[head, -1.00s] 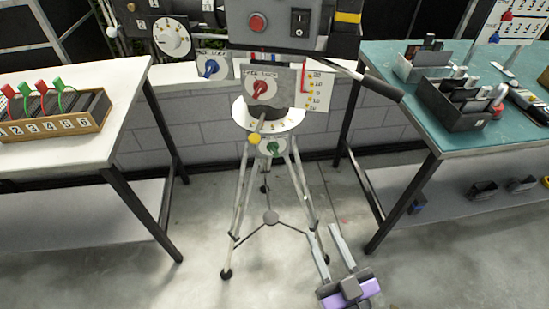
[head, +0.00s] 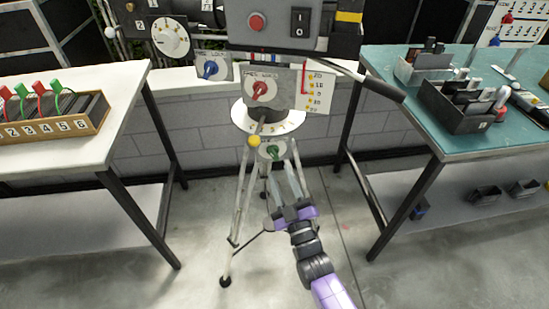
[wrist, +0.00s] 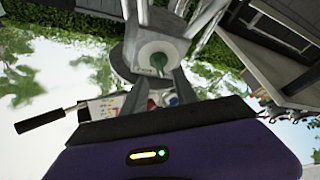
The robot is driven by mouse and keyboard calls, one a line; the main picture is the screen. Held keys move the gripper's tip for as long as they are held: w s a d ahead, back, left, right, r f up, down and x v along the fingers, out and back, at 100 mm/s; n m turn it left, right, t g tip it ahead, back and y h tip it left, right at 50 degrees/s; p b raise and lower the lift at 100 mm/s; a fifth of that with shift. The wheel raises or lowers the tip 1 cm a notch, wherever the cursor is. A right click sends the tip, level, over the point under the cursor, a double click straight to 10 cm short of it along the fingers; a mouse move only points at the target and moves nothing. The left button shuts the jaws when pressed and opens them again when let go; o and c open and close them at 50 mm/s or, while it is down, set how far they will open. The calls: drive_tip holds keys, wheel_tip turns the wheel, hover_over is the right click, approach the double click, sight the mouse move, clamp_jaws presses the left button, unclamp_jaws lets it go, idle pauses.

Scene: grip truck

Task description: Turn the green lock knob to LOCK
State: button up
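The green lock knob (head: 275,152) sits on a pale round plate (head: 265,149) low on the tripod head, below the numbered white ring. Its handle points downward in the head view, slightly to the right; I cannot read any lettering around it. The knob also shows in the wrist view (wrist: 158,61), ahead of my fingers. My gripper (head: 281,178) is open and empty, just below the knob, with its two fingers pointing up towards it. In the wrist view the fingers lie to either side of the line to the knob, apart from it.
The tripod legs (head: 241,205) stand around and behind my gripper. A yellow-tipped handle (head: 254,141) juts out left of the knob, and a red knob (head: 262,90) sits above. A white table (head: 60,157) stands left, a teal-topped table (head: 465,142) right.

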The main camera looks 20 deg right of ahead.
sight(274, 157)
drive_tip(key=shift+x, duration=3.15)
clamp_jaws()
